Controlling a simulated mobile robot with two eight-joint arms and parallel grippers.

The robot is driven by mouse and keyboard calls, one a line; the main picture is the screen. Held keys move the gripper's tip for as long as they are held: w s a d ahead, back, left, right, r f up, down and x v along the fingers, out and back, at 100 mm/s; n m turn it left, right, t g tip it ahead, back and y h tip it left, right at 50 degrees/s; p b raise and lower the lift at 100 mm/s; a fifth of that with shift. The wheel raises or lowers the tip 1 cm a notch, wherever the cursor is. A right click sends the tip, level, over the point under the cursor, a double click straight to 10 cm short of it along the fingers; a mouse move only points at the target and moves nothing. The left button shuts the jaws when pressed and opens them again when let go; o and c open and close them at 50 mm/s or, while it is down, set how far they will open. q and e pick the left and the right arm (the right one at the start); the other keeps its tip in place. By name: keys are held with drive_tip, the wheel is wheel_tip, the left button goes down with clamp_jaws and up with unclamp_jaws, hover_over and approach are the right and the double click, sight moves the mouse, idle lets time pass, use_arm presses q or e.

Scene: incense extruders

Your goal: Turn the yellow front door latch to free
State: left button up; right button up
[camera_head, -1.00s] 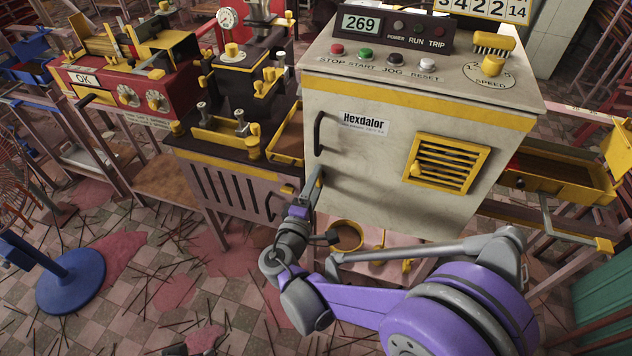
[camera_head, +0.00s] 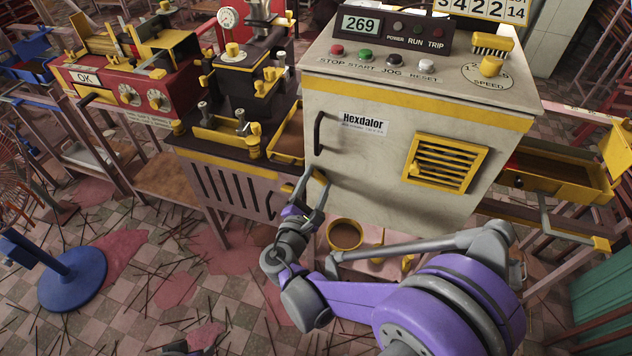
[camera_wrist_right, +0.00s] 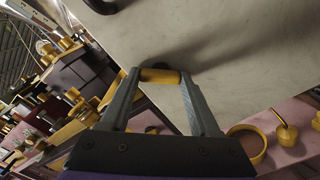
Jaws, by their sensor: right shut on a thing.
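The yellow front door latch (camera_wrist_right: 160,76) is a short rounded bar low on the left side of the pale machine's front door (camera_head: 365,175). In the right wrist view it spans the gap between my right gripper's fingertips (camera_wrist_right: 158,80), which touch its two ends. In the head view my right gripper (camera_head: 311,177) is at the door's lower left, below the black handle (camera_head: 317,133). Only a small yellow piece of the latch (camera_head: 320,177) shows there, and the fingers partly hide it. The door looks closed.
A yellow louvred vent (camera_head: 446,162) is on the door's right. Below the machine are a round yellow-rimmed bowl (camera_head: 345,234) and yellow knobs. A dark bench with slots (camera_head: 225,190) stands close on the left. Sticks lie scattered on the tiled floor.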

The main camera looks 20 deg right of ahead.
drive_tip(key=shift+n, duration=0.3)
idle(0.4)
drive_tip(key=o, duration=1.4)
drive_tip(key=shift+c, duration=0.2)
drive_tip(key=p+v, duration=0.1)
drive_tip(key=v, duration=1)
drive_tip(key=shift+w, duration=0.15)
